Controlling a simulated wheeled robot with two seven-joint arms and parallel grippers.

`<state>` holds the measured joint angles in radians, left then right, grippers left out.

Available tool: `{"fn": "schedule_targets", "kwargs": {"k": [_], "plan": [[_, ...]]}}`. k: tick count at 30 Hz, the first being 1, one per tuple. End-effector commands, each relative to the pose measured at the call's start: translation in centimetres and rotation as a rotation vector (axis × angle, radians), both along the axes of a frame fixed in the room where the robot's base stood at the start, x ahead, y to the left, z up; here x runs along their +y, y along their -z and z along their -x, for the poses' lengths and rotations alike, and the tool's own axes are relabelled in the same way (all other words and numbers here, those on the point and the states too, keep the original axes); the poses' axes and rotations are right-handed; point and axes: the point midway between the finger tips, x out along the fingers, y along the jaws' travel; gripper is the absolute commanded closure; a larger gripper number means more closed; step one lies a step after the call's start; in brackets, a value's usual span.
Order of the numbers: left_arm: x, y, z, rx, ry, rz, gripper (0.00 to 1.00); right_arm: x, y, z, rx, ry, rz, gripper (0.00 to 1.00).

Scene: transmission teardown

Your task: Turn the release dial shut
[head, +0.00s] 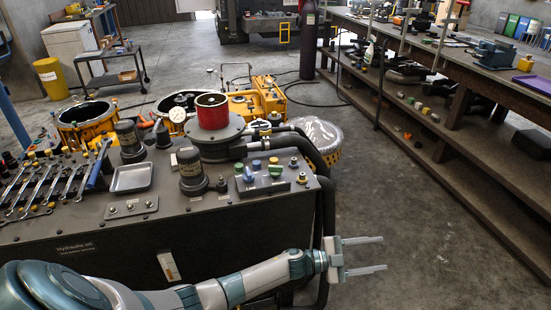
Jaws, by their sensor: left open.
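The black hydraulic unit (110,262) fills the lower left, with its top in clear view. Small green, blue and dark knobs stand on a black block (264,187) near its right front corner; I cannot tell which knob, if any, is the release dial. A large red cylinder (211,112) stands on a round grey flange behind them. A white-faced round gauge (178,115) is left of it. My left gripper (383,254) is open and empty, right of the unit's front corner and apart from the knobs. My right gripper is not in view.
Wrenches (40,185) and a small metal tray (132,178) lie on the unit's left top. Thick black hoses (318,160) curve down its right side. Yellow housings (262,96) stand behind. The floor (420,220) right of my gripper is clear up to a long workbench (470,95).

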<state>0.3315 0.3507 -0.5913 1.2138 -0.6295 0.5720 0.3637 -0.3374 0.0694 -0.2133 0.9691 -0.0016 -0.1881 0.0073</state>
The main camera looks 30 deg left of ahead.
Motion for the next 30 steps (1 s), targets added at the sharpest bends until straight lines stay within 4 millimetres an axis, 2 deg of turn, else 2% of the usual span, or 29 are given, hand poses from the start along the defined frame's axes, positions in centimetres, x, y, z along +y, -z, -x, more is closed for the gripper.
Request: {"fn": "schedule_targets", "kwargs": {"k": [1, 3, 6, 10, 14, 17, 20, 27, 30], "plan": [[-0.5, -3.4, -0.9, -0.071, 0.081, -0.042, 0.45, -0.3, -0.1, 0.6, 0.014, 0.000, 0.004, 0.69], [-1.2, -6.6, -1.2, -0.144, 0.195, -0.103, 0.45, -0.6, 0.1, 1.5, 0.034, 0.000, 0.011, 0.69], [-1.4, -10.4, -1.2, -0.228, 0.353, -0.212, 0.45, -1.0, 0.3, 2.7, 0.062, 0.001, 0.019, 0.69], [-0.3, -14.1, -0.9, -0.298, 0.540, -0.382, 0.45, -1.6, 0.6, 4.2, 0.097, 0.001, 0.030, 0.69], [2.6, -16.9, -0.9, -0.319, 0.696, -0.585, 0.45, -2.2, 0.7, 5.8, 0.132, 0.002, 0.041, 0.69], [6.1, -18.9, -1.1, -0.300, 0.791, -0.759, 0.45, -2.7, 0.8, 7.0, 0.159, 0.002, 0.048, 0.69], [10.4, -21.2, -1.5, -0.251, 0.858, -0.942, 0.45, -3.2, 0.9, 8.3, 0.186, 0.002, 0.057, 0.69], [23.4, -28.4, -2.2, -0.026, 0.887, -1.364, 0.45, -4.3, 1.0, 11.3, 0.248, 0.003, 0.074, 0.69], [28.1, -31.4, -1.9, 0.082, 0.859, -1.492, 0.45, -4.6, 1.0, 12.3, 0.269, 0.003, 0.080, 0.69]]}}
